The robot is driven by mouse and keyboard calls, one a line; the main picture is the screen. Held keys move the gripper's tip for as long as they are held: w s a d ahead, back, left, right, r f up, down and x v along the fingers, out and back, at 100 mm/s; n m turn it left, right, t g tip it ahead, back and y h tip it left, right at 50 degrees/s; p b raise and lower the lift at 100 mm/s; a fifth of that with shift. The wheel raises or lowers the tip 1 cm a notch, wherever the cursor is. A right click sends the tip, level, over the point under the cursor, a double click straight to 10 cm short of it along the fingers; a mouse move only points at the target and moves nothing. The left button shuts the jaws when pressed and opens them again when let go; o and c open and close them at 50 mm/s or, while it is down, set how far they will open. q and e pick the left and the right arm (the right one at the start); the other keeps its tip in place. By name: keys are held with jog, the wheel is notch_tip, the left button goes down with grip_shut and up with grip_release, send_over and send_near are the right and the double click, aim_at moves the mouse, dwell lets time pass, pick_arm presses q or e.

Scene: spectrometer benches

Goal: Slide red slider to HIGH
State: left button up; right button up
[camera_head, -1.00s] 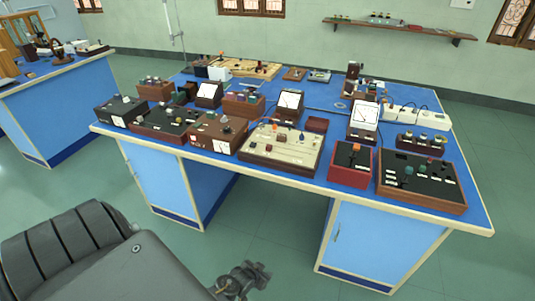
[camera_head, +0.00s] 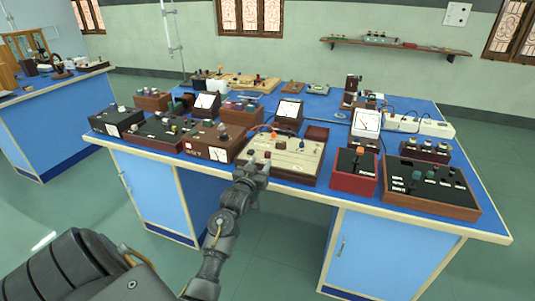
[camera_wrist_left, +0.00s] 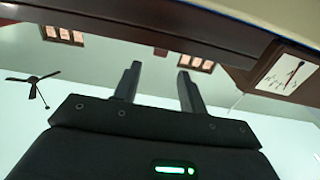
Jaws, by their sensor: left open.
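A red-sided box with a dark top (camera_head: 354,183) stands at the bench's front edge, with an orange-red knob (camera_head: 360,151) on it. A cream-topped board (camera_head: 300,160) in a wooden frame sits to its left, with a small orange part (camera_head: 274,134) near its back. I cannot read any HIGH mark or tell which part is the red slider. My left gripper (camera_head: 252,168) is at the front left corner of the cream board, left of the red box; contact is unclear. Its two fingers (camera_wrist_left: 157,82) are apart and empty in the left wrist view. My right gripper is not in view.
A wide black-topped panel (camera_head: 432,185) with several knobs stands right of the red box. Brown and black boxes (camera_head: 212,140) crowd the left of the blue bench. A meter (camera_wrist_left: 289,72) shows in the left wrist view. The floor in front is clear.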

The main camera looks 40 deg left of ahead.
aim_at(267, 154)
pick_arm(q)
jog(key=x, duration=0.8)
jog(key=shift+w+f, duration=0.1)
grip_shut()
jog(key=shift+d, duration=0.1)
